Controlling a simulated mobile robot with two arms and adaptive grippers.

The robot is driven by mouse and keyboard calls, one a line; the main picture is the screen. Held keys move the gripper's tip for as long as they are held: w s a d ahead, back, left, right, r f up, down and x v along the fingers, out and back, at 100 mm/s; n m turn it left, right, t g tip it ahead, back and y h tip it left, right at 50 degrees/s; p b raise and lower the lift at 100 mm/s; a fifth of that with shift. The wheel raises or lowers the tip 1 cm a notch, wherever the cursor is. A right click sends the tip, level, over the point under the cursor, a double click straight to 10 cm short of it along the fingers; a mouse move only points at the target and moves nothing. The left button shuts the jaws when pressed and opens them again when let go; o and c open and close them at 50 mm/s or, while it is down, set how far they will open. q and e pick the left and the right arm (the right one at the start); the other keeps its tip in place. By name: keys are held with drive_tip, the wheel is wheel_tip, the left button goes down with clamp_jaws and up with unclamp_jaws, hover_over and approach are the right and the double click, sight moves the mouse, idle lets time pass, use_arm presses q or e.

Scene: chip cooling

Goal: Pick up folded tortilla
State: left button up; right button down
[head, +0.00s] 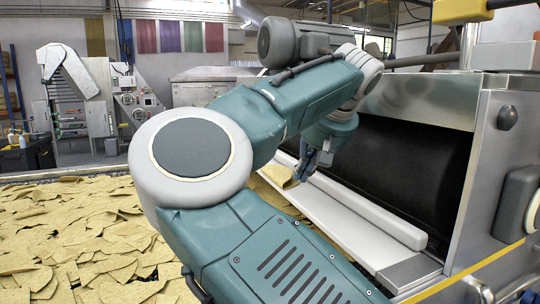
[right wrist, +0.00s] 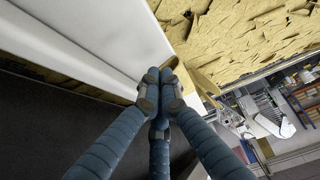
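My right gripper (head: 318,165) reaches down over the white ledge of the machine. In the right wrist view its blue ribbed fingers (right wrist: 161,92) are drawn together at the tips, so it looks shut. A tan, curved piece that looks like the folded tortilla (right wrist: 182,74) lies right beside the fingertips, at the end of the white ledge. I cannot tell whether its edge is pinched between them. In the head view a tan piece (head: 278,175) shows just left of the gripper, partly hidden by my arm. My left gripper is not in view.
Many flat tan chips cover the wide conveyor (head: 70,235) at left. The white ledge (head: 345,222) with a rounded bar (head: 375,212) runs beside a dark roller (head: 415,175). A steel side frame (head: 495,165) stands at right, close to my arm.

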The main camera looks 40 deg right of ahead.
sight(279, 170)
drive_tip(key=shift+w+d, duration=0.15)
drive_tip(key=shift+w, duration=0.2)
drive_tip(key=shift+w+d+r+p, duration=0.15)
drive_tip(key=shift+w+r+p, duration=0.2)
drive_tip(key=shift+w+p, duration=0.2)
drive_tip(key=w+p, duration=0.1)
drive_tip(key=w, duration=0.1)
drive_tip(key=w+d+p, duration=0.1)
drive_tip(key=w+p, duration=0.1)
drive_tip(key=shift+w+d+r, duration=0.2)
drive_tip(key=shift+w, duration=0.05)
drive_tip(key=w, duration=0.1)
drive_tip(key=w+d+p, duration=0.1)
drive_tip(key=w, duration=0.1)
drive_tip(key=w+p, duration=0.1)
drive_tip(key=w, duration=0.1)
drive_tip(key=shift+d+f, duration=0.25)
drive_tip(key=shift+d, duration=0.1)
drive_tip(key=shift+f+p, duration=0.2)
drive_tip(key=shift+p, duration=0.25)
drive_tip(key=shift+f, duration=0.3)
drive_tip(key=shift+f+b, duration=0.3)
drive_tip(key=shift+f, duration=0.1)
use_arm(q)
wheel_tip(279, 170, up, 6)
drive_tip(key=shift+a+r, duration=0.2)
use_arm(e)
drive_tip(key=shift+s+a, duration=0.15)
